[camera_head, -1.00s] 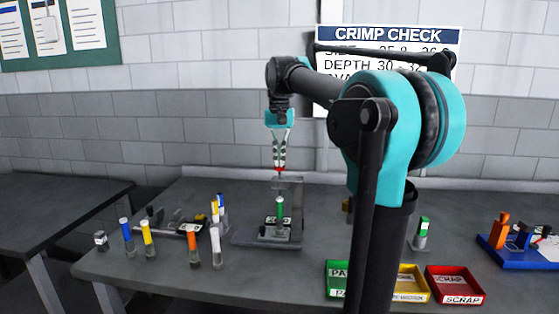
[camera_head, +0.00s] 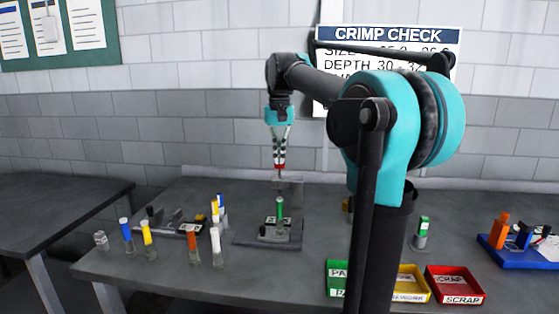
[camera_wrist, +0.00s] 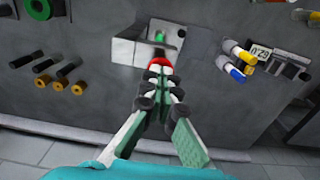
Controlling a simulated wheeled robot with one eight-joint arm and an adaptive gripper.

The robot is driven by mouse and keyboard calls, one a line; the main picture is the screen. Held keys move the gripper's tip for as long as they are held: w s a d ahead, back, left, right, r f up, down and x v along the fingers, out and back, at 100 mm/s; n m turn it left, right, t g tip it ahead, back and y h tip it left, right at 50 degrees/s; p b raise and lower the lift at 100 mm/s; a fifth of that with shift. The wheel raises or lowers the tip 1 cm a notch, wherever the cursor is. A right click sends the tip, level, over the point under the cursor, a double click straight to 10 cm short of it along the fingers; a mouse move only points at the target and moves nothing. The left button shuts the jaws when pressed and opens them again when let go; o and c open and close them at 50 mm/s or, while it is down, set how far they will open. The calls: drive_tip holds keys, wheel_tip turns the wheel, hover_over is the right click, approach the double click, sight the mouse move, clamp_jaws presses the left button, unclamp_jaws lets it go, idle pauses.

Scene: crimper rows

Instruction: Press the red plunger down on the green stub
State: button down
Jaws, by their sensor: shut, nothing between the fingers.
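The red plunger (camera_head: 280,167) is the top of a small press (camera_head: 280,229) on the table. My gripper (camera_head: 279,161) is shut and empty, pointing down, with its fingertips at the plunger's top. In the wrist view the red plunger (camera_wrist: 159,61) shows just beyond my fingertips (camera_wrist: 160,72), which hide part of it; I cannot tell whether they touch. The green stub (camera_head: 280,207) stands upright in the press, below the plunger with a gap between. It also shows as a small green patch in the wrist view (camera_wrist: 154,33).
Several coloured stubs, among them a blue one (camera_head: 125,229) and a white one (camera_head: 216,246), stand left of the press. Green (camera_head: 337,277), yellow (camera_head: 413,281) and red (camera_head: 455,284) trays lie at the front right. Another green stub (camera_head: 421,232) stands right of my arm.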

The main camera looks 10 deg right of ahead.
drive_tip(key=shift+r, duration=3.55)
